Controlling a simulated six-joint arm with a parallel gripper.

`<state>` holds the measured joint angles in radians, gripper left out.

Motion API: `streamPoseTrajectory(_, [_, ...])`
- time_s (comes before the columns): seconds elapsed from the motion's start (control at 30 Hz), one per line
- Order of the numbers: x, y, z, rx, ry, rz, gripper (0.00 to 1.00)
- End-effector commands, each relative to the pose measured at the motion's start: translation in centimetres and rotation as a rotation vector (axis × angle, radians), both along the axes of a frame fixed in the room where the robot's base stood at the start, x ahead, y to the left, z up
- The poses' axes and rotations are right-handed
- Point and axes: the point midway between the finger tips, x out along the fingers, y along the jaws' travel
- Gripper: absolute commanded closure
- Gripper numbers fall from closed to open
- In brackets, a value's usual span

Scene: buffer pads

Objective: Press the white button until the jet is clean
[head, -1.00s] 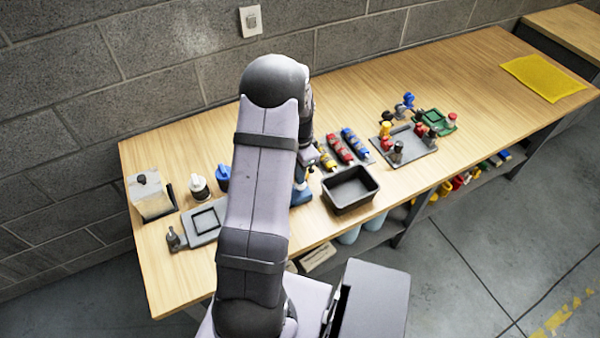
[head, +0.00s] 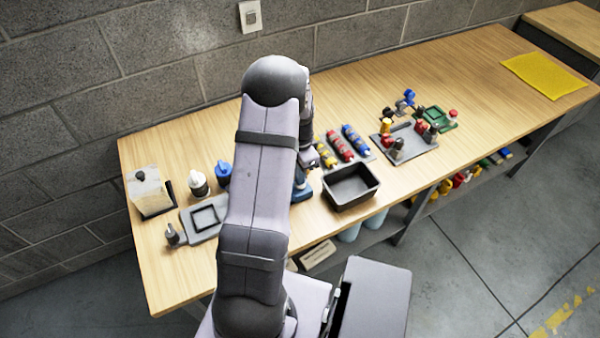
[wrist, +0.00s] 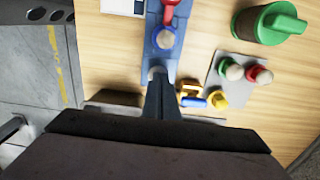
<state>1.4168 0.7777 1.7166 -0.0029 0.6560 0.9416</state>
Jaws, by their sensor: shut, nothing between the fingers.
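A blue device (wrist: 163,52) with a red part (wrist: 172,13) at its top lies in the upper middle of the wrist view. A round whitish button (wrist: 165,38) sits on it. In the head view part of the blue device (head: 302,192) shows beside my arm, which hides my gripper. I cannot make out a jet.
A black bin (head: 350,187) stands right of my arm. Behind it lie yellow, red and blue pieces (head: 340,146). A grey tray (head: 409,146) with colored pieces stands farther right. Bottles (head: 198,184) and a grey plate (head: 204,217) are on the left. The bench's far right is mostly clear.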

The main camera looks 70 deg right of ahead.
Motion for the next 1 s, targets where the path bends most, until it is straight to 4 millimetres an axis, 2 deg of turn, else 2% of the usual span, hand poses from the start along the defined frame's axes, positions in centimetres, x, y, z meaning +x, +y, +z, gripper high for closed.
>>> streamPoseTrajectory(0.17, [-0.1, 0.3, -0.2, 0.007, 0.001, 0.0, 1.0])
streamPoseTrajectory(0.37, [-0.1, 0.3, 1.4, 0.006, 0.001, 0.0, 1.0])
streamPoseTrajectory(0.67, [0.0, 0.0, 5.6, -0.006, -0.001, 0.0, 1.0])
streamPoseTrajectory(1.0, [0.0, -0.1, 11.7, -0.006, -0.001, 0.0, 1.0])
